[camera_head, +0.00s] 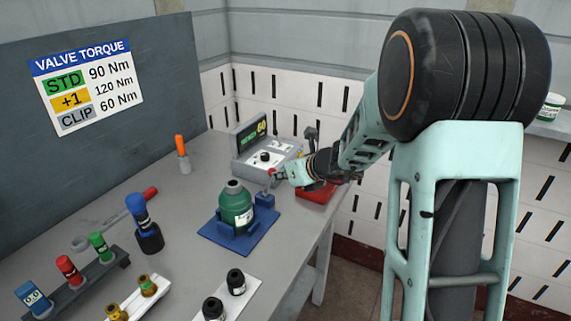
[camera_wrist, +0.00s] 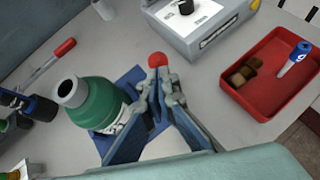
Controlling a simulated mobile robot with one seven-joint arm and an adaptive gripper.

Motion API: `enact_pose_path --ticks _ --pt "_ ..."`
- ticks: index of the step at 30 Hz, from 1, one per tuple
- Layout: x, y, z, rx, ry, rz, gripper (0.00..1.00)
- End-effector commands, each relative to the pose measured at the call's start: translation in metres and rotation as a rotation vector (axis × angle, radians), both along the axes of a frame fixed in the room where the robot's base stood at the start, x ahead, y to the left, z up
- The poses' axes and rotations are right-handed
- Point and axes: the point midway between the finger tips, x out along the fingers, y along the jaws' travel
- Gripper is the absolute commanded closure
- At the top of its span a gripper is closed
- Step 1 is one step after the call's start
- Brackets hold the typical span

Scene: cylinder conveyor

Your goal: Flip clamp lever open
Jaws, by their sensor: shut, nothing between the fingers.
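A green cylinder (camera_head: 231,205) with a grey neck stands upright in a blue clamp fixture (camera_head: 212,236); it also shows in the wrist view (camera_wrist: 92,103). The clamp lever has a red knob (camera_head: 272,170) and rises roughly upright from a blue block (camera_head: 265,199) at the fixture's right corner. My gripper (camera_head: 281,174) is shut and holds nothing. In the wrist view its fingertips (camera_wrist: 164,78) are right at the red knob (camera_wrist: 158,60). I cannot tell whether they touch it. The fingers hide most of the lever's shaft there.
A grey control box (camera_head: 262,155) stands close behind my gripper. A red tray (camera_wrist: 246,91) with brown pieces and a blue-capped item lies to the right. A tool rack (camera_head: 75,284) and a white plate with two black parts (camera_head: 258,286) are on the near table.

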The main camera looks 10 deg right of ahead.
Motion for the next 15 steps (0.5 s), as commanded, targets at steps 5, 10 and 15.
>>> enact_pose_path --ticks 5,10,15 --pt "0.006 0.01 0.013 -0.082 0.059 0.004 1.0" --pt "0.011 0.016 0.013 -0.137 0.1 0.001 1.0" --pt "0.014 0.021 0.013 -0.132 0.1 0.0 1.0"
